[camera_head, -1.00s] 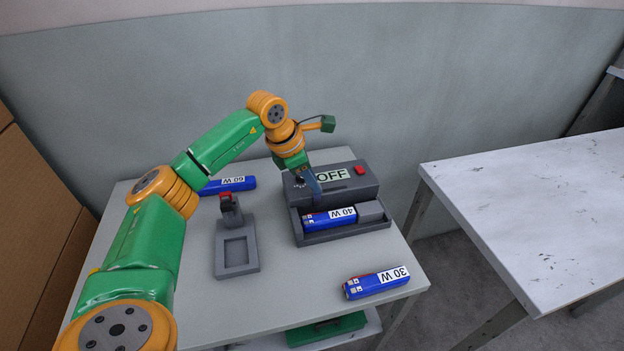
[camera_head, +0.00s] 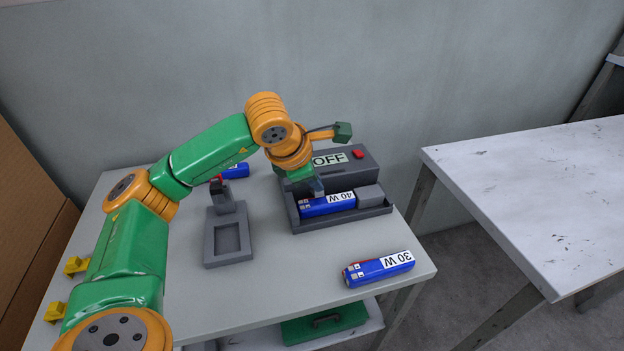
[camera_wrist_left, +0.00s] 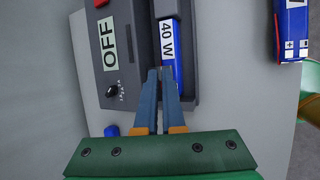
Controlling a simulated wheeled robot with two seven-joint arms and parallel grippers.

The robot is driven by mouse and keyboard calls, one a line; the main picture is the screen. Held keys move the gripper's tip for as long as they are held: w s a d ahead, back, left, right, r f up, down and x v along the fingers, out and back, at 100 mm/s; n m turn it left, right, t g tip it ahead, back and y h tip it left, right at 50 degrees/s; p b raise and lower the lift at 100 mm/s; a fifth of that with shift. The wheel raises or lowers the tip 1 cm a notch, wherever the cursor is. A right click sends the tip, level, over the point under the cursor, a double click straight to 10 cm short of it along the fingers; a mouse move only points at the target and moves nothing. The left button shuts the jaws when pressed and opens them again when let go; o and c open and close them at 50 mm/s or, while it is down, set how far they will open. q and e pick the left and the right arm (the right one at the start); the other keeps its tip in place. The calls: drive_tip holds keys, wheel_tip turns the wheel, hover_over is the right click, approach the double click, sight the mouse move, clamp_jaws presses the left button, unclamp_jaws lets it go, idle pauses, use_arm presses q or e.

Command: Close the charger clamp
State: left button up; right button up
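The charger (camera_head: 365,172) is a dark grey box on the small table, with an OFF display, a red button and a front tray. It also shows in the left wrist view (camera_wrist_left: 135,15). A blue 40 W battery (camera_head: 343,203) lies in the tray. The grey clamp block (camera_head: 369,195) sits at the tray's right end, close against the battery; any small gap is unclear. My left gripper (camera_head: 318,190) is above the battery's left part. In the left wrist view its blue-grey fingers (camera_wrist_left: 163,72) look together with nothing between them. Whether they touch the battery is unclear. My right gripper is out of view.
A blue 30 W battery (camera_head: 378,269) lies at the front right. A grey holder (camera_head: 228,240) with a red-topped post stands left of the charger. Another blue battery (camera_head: 236,171) lies behind my arm. A white table (camera_head: 540,190) stands right, across a gap.

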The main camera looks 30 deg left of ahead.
use_arm(q)
drive_tip(key=o, duration=0.3)
drive_tip(key=shift+a, duration=0.1)
drive_tip(key=o, duration=0.4)
drive_tip(key=shift+w+a+f, duration=0.1)
drive_tip(key=shift+w+a, duration=0.05)
drive_tip(key=shift+w, duration=0.1)
drive_tip(key=shift+c, duration=0.2)
drive_tip(key=shift+a+f, duration=0.1)
drive_tip(key=shift+s+r, duration=0.2)
drive_tip(key=shift+r, duration=0.25)
drive_tip(key=v, duration=0.6)
drive_tip(key=shift+r, duration=0.15)
